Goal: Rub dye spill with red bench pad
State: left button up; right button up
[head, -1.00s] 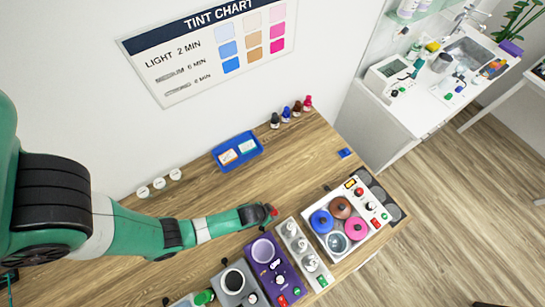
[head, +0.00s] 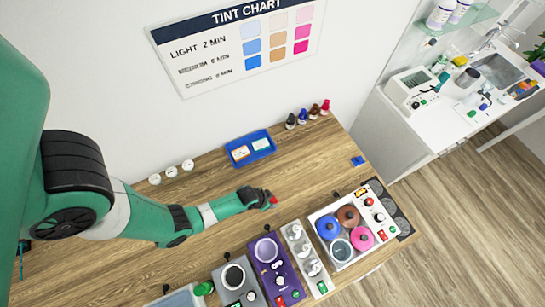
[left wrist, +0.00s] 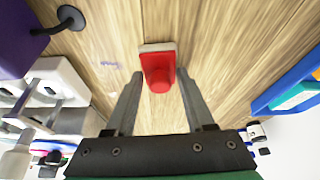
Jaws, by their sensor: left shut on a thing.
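The red bench pad (head: 273,202) is at the tip of my left gripper (head: 268,200), over the middle of the wooden bench. In the left wrist view the pad (left wrist: 158,72) shows a red grip and a pale edge. It sits between the ends of the two grey fingers (left wrist: 160,88), which are shut on it. Whether it touches the bench is not clear. My right gripper is not in view.
A blue tray (head: 268,153) stands behind the pad. A small blue block (head: 359,161) lies far right. Bottles (head: 303,117) stand along the wall.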

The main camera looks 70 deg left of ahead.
pick_arm(q)
jog(key=shift+s+a+f, duration=0.1)
jog(key=shift+s+a, duration=0.1)
jog(key=shift+a, duration=0.9)
notch_tip(320, 180, up, 6)
jog(key=p, duration=0.5)
jog(key=shift+p, duration=0.35)
jog(key=shift+r+p, duration=0.8)
jog(key=shift+r, duration=0.7)
